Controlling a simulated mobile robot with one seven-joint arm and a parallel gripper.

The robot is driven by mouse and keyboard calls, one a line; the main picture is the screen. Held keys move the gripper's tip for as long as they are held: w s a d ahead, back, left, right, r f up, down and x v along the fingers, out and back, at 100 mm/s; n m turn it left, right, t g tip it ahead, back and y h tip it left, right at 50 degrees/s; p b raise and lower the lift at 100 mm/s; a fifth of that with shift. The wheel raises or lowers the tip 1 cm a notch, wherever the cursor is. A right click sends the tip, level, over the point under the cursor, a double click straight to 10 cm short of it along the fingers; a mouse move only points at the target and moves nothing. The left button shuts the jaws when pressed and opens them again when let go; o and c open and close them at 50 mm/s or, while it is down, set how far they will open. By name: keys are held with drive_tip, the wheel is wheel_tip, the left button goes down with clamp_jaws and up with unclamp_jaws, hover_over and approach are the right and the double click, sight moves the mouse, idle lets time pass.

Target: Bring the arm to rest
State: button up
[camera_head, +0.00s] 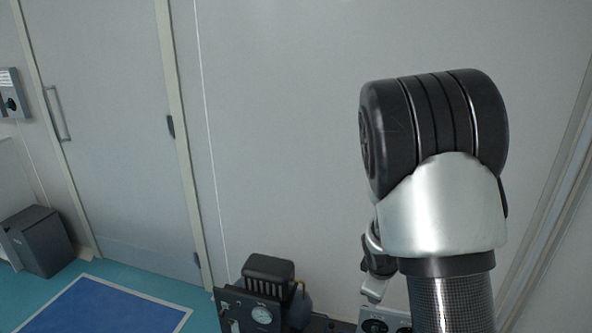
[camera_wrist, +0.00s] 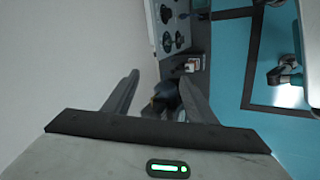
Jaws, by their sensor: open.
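My arm rises at the right of the head view, with a dark rounded joint and a silver link in front of a pale wall. My gripper (camera_wrist: 158,92) shows in the wrist view with its two dark fingers apart and nothing held between them. A dark rounded thing lies beyond the fingertips, partly hidden by them. In the head view the gripper's fingers cannot be made out behind the arm.
A machine with a round gauge (camera_head: 262,314) stands at the wall's foot, close to my arm. A grey door (camera_head: 115,130) is at the left, with a dark bin (camera_head: 38,241) beside it. A blue floor mat (camera_head: 105,308) lies clear in front of the door.

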drive_tip(key=s+a+r+m+y, duration=0.15)
drive_tip(key=s+r+m, duration=0.25)
drive_tip(key=s+r, duration=0.4)
drive_tip(key=s+a+r+m, duration=0.3)
drive_tip(key=s+r+m, duration=0.1)
drive_tip(key=s+r, duration=0.45)
drive_tip(key=s+a+r+m+y, duration=0.1)
drive_tip(key=s+a+r+m, duration=0.2)
drive_tip(key=s+r, duration=0.55)
wheel_tip(320, 180, up, 14)
drive_tip(key=p, duration=1.5)
drive_tip(key=shift+s+d+r+m, duration=0.15)
drive_tip(key=shift+s+m, duration=0.15)
drive_tip(key=shift+s, duration=0.05)
